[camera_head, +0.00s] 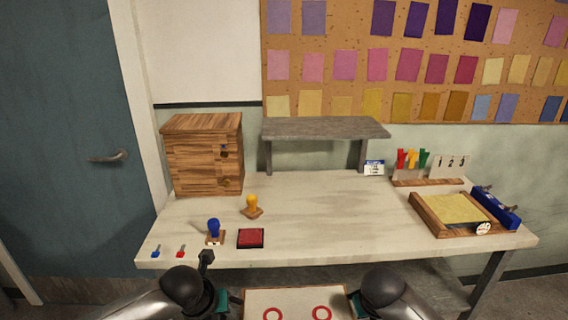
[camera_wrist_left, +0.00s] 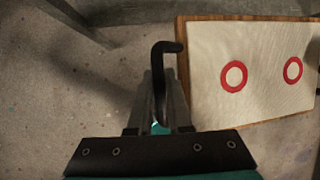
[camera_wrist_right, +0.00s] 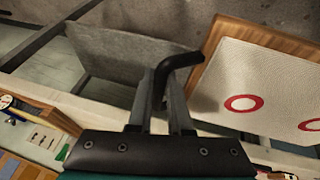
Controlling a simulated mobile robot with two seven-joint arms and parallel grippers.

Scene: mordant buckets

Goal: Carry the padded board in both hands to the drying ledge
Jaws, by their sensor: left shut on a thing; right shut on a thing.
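The padded board (camera_head: 292,297) is a wooden-edged panel with a cream pad and two red rings, low at the front, below the table edge and cut off by the picture. In the left wrist view the board (camera_wrist_left: 262,95) shows its black bent handle, and my left gripper (camera_wrist_left: 158,98) is shut on it. In the right wrist view my right gripper (camera_wrist_right: 166,105) is shut on the other black handle, beside the board (camera_wrist_right: 280,85). The drying ledge appears to be the raised grey shelf (camera_head: 325,128) at the table's back; its top is bare.
The table (camera_head: 335,215) carries a wooden cabinet (camera_head: 203,155), yellow stamp (camera_head: 252,205), blue stamp (camera_head: 214,230), red pad (camera_head: 250,238), and a tray (camera_head: 428,214) with a yellow sheet. A small sign (camera_head: 374,167) stands by the shelf's right leg. The middle is clear.

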